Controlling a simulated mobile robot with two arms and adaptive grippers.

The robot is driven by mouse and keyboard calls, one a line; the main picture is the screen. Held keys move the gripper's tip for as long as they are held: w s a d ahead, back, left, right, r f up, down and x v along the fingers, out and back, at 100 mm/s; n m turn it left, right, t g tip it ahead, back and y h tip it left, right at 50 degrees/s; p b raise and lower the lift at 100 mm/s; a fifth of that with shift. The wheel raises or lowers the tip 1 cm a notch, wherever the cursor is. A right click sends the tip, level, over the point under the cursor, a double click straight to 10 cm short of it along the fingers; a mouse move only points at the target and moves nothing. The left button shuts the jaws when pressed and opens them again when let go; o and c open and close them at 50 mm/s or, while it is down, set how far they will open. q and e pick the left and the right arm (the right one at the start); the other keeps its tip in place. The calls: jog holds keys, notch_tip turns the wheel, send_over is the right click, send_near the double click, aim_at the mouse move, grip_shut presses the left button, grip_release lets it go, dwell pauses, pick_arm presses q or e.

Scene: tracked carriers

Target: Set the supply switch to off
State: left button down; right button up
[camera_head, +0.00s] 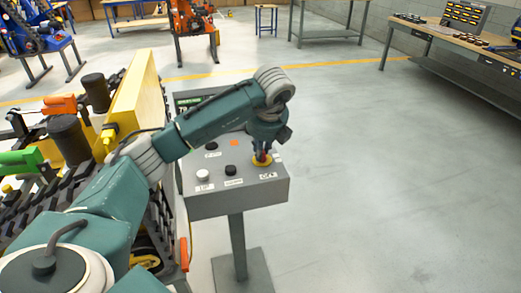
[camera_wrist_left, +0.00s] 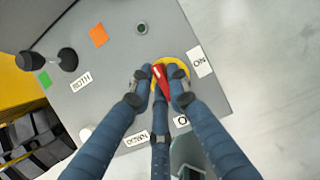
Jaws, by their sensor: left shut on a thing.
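The supply switch has a red handle (camera_wrist_left: 160,84) on a yellow round plate (camera_wrist_left: 184,67), set in a sloping grey control panel (camera_head: 245,192). In the head view the yellow plate (camera_head: 234,159) lies under my left gripper (camera_head: 262,153). In the left wrist view my left gripper (camera_wrist_left: 160,82) has its fingers closed around the red handle. An ON label (camera_wrist_left: 199,62) is beside the plate on the right. My right gripper is out of view.
The panel also carries a white button (camera_head: 203,175), a black button (camera_head: 231,170) and several labels. A tracked machine (camera_head: 70,140) with a yellow plate stands close on the left. The floor to the right is clear up to a workbench (camera_head: 455,45).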

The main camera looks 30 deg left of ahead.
pick_arm(q)
jog(key=shift+w+r, duration=0.1)
jog(key=shift+r, duration=0.05)
jog(key=c, duration=1.9)
grip_release()
jog(key=shift+c, duration=0.2)
jog(key=shift+r, duration=0.1)
jog(key=v, duration=1.1)
jog(key=shift+s+r, duration=0.25)
jog(key=shift+r, duration=0.05)
jog(key=shift+d, duration=0.1)
